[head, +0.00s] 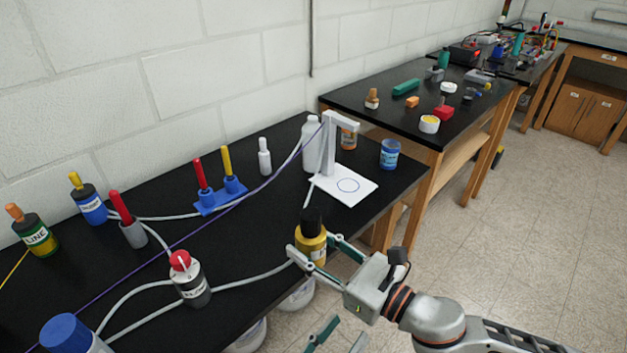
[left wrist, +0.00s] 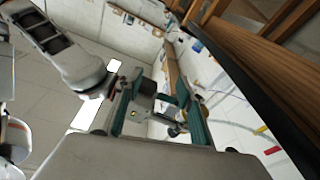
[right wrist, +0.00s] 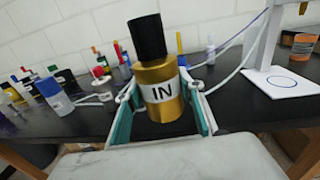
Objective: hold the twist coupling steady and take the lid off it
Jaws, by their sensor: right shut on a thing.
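The twist coupling (head: 312,245) is a gold cylinder with a black lid (head: 312,220) on top, near the front edge of the black bench. In the right wrist view the coupling (right wrist: 160,85) carries a white "IN" label, and its black lid (right wrist: 147,37) sits on it, upper part leaning slightly left. My right gripper (head: 310,256) is shut around the gold body, a finger on each side, below the lid. My left gripper (head: 345,330) is open and empty, low at the bottom of the head view, off the bench front and apart from the coupling.
A white stand (head: 356,190) is behind the coupling. A grey jar with a red knob (head: 190,284) and pale hoses (head: 250,277) are to its left. A blue-capped jar (head: 68,332) is at lower left. My right arm reaches in front of the bench.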

